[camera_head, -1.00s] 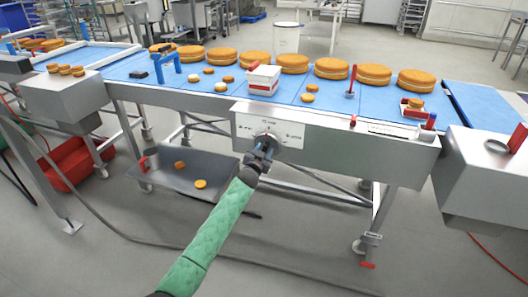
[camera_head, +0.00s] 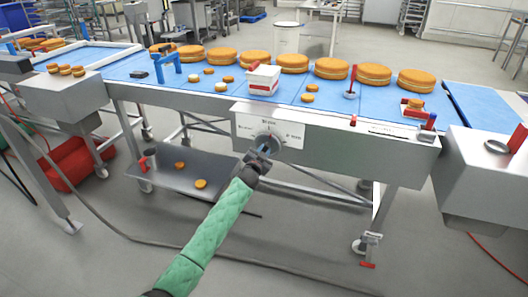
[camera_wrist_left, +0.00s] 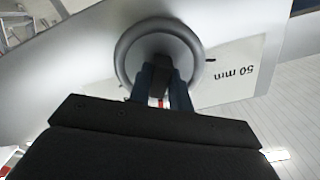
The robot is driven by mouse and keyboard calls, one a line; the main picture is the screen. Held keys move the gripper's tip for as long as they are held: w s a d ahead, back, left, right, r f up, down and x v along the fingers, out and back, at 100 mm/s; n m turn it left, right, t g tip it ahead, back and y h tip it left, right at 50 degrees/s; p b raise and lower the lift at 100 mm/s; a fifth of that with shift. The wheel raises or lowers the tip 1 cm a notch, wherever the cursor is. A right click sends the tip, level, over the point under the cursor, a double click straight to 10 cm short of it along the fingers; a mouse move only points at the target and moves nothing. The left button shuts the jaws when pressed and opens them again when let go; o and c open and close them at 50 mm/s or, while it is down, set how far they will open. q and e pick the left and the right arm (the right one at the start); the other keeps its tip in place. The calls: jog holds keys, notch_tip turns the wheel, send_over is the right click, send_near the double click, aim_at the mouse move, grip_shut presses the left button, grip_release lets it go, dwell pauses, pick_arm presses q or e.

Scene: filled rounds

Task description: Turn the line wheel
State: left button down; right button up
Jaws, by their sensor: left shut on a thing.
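The line wheel is a round grey knob (camera_head: 268,142) on a white labelled plate (camera_head: 288,128) at the front of the blue conveyor. My left gripper (camera_head: 263,152) reaches it from below, its green-sleeved arm rising from the bottom of the head view. In the left wrist view the wheel (camera_wrist_left: 128,45) fills the upper middle, and the dark fingers of my left gripper (camera_wrist_left: 162,85) are shut on its middle part. The fingers hide part of the wheel. A "50 mm" mark shows beside it. My right gripper is in neither view.
Large filled cakes (camera_head: 331,68) and small rounds (camera_head: 222,87) sit on the blue belt (camera_head: 200,105). A white and red box (camera_head: 264,80) stands mid-belt. A grey tray (camera_head: 215,172) with a few rounds hangs below. A red crate (camera_head: 70,165) is at left.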

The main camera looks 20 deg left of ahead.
pick_arm(q)
jog(key=m, duration=0.3)
jog(key=shift+m, duration=0.4)
jog(key=m, duration=0.4)
jog(key=shift+m, duration=1.5)
jog(key=shift+m+p, duration=0.3)
jog(key=shift+m, duration=0.1)
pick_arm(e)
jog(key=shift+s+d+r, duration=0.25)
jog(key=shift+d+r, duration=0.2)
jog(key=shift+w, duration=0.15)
pick_arm(q)
jog(key=c, duration=1.3)
grip_release()
jog(key=shift+s, duration=0.15)
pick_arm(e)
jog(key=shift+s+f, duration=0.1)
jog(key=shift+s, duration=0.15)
